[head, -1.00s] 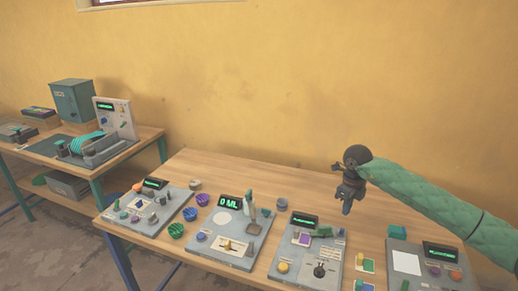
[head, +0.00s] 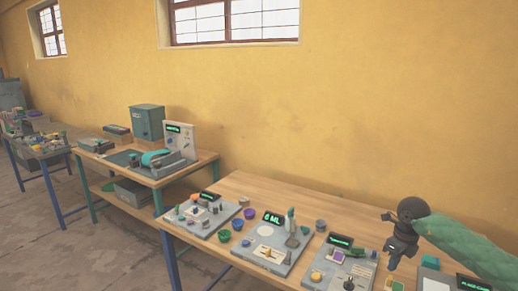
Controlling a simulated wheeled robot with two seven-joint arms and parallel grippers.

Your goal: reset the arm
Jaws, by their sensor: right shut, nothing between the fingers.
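My right gripper (head: 393,262) hangs over the right part of the front wooden table (head: 258,186), at the end of my green right arm (head: 461,246). It is dark, points down, and is shut with nothing held. It is above the panels and looks apart from them. My left gripper is not in view.
Grey panels with displays stand on the front table: a left one (head: 222,214), a middle one (head: 249,251) and one by the gripper (head: 325,285). Small bowls (head: 224,235) sit between panels. A second table (head: 206,157) holds a teal box (head: 147,121). Windows are above.

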